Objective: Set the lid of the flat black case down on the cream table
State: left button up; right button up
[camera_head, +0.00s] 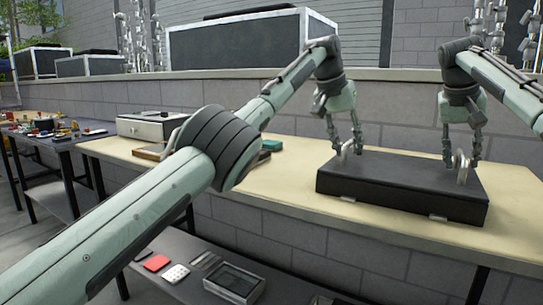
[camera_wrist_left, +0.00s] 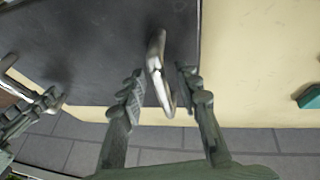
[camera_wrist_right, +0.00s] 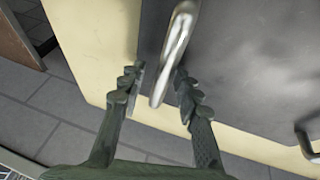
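The flat black case (camera_head: 395,203) lies on the cream table (camera_head: 290,185) at the right of the head view. Its dark lid (camera_head: 405,172) is on top, with an upright metal handle near each end. My left gripper (camera_head: 347,150) is at the left handle; in the left wrist view its open fingers stand either side of this handle (camera_wrist_left: 157,62), with gaps showing. My right gripper (camera_head: 461,158) is at the right handle; in the right wrist view its open fingers stand either side of that handle (camera_wrist_right: 174,50). Whether the lid is latched is unclear.
A small light box (camera_head: 148,126) and a teal block (camera_head: 271,145) are on the table to the left. A block wall runs behind, with large black cases (camera_head: 235,42) on its ledge. A lower shelf holds an open tray (camera_head: 234,283).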

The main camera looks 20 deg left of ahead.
jog(key=shift+s+a+r, duration=0.1)
jog(key=shift+r, duration=0.2)
pick_arm(q)
jog(key=v, duration=1.1)
jog(key=shift+r, duration=0.2)
pick_arm(e)
jog(key=v, duration=0.7)
pick_arm(q)
jog(key=shift+s+a, duration=0.15)
pick_arm(e)
jog(key=shift+f, duration=0.1)
